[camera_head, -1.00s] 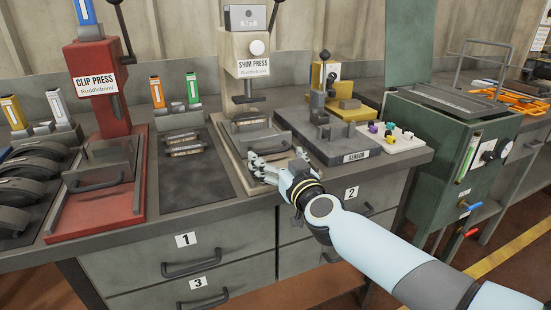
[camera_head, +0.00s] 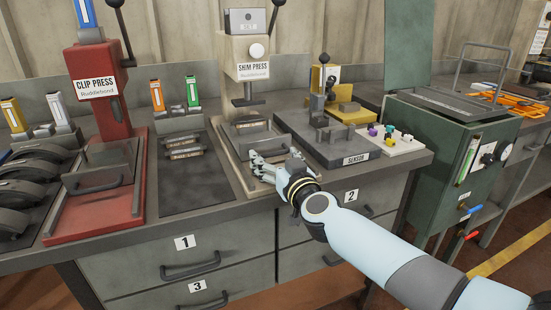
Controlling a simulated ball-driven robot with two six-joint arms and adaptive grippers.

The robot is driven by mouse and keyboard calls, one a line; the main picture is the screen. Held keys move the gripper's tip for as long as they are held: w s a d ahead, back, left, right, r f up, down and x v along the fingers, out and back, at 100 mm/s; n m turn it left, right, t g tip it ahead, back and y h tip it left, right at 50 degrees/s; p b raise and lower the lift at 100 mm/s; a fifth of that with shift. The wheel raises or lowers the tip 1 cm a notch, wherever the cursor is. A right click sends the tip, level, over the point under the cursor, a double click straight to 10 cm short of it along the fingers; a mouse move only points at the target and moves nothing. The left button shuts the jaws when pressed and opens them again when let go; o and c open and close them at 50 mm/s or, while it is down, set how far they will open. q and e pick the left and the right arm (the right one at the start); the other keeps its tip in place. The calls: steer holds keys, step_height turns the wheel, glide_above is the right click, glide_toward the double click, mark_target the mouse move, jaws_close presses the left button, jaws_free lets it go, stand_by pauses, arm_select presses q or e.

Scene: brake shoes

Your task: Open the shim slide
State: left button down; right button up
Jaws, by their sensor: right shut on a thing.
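The shim press (camera_head: 247,50) is a cream machine at the back middle, with a label and a black lever. Its shim slide (camera_head: 250,136) is the grey plate on the pale base below the press head. My right gripper (camera_head: 262,166) is at the front of this slide, its fingers pointing left. It is shut on the front of the slide, apparently the handle, which the fingers mostly hide. My left gripper is not in view.
The red clip press (camera_head: 95,85) stands at the left. A dark mat (camera_head: 190,195) with shims lies between the presses. The grey sensor block (camera_head: 325,145) and a white tray with coloured knobs (camera_head: 398,143) are close at the right. Drawers (camera_head: 190,255) are below.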

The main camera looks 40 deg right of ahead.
steer(key=shift+s+a+p, duration=0.1)
steer(key=shift+s+p, duration=0.2)
steer(key=shift+s, duration=0.15)
steer(key=p+v, duration=0.3)
steer(key=v, duration=1.1)
steer(key=shift+s+a, duration=0.1)
steer(key=shift+s, duration=0.05)
steer(key=shift+c, duration=0.2)
steer(key=shift+p+v, duration=0.3)
steer(key=shift+v, duration=0.5)
steer(key=o, duration=1.3)
steer(key=shift+o, duration=1.1)
steer(key=shift+f, duration=0.1)
